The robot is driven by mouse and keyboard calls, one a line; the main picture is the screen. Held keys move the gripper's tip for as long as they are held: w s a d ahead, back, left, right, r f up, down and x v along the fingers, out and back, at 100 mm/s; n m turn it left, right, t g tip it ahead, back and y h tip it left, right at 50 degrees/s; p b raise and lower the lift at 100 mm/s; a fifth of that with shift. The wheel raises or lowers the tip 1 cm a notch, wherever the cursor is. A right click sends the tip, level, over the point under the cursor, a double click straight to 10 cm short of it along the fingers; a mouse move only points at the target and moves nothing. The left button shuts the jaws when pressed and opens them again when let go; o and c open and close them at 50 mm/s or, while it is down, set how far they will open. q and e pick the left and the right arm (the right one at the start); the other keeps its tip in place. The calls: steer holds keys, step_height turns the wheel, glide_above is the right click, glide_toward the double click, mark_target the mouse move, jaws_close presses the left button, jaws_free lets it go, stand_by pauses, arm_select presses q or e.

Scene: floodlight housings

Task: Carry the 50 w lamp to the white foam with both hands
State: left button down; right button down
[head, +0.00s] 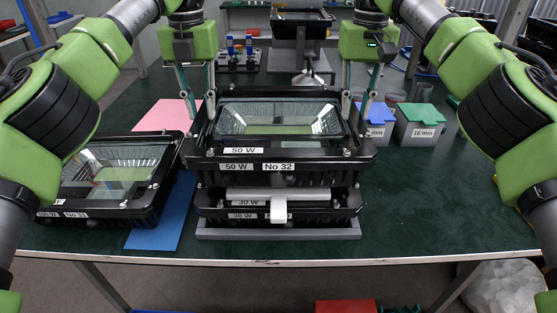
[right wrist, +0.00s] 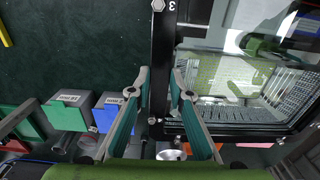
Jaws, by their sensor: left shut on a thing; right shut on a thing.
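The 50 W lamp (head: 282,178), a black floodlight with a glass front and labels "50 W" and "No 32", is level in the middle of the head view. My left gripper (head: 202,112) is shut on its back left edge. My right gripper (head: 355,112) is shut on its back right edge; the right wrist view shows the fingers on either side of the black frame (right wrist: 160,60). The 50 W lamp is directly above a 30 W lamp (head: 325,217); I cannot tell whether they touch. I cannot make out a white foam sheet.
The 30 W lamp, with a white piece (head: 278,208) at its front, sits on a grey slab (head: 215,233). Bins (head: 418,125) stand at right. The green table right of the lamps is clear.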

arm_select(q)
steer(key=shift+f+b, duration=0.55)
steer(key=shift+f, duration=0.1)
arm_select(e)
steer(key=shift+f, duration=0.65)
arm_select(q)
steer(key=c, duration=2.2)
jaws_free()
steer(key=shift+f, duration=0.2)
steer(key=shift+c, duration=0.2)
arm_select(e)
steer(key=c, duration=2.2)
jaws_free()
steer(key=shift+f, duration=0.2)
steer(key=shift+c, duration=0.2)
arm_select(q)
steer(key=o, duration=0.4)
steer(key=shift+r, duration=0.15)
arm_select(e)
steer(key=o, duration=0.4)
steer(key=shift+r, duration=0.15)
arm_select(q)
steer(key=shift+s, duration=0.15)
arm_select(e)
steer(key=shift+s, duration=0.15)
arm_select(q)
steer(key=shift+r, duration=0.15)
arm_select(e)
steer(key=shift+r, duration=0.15)
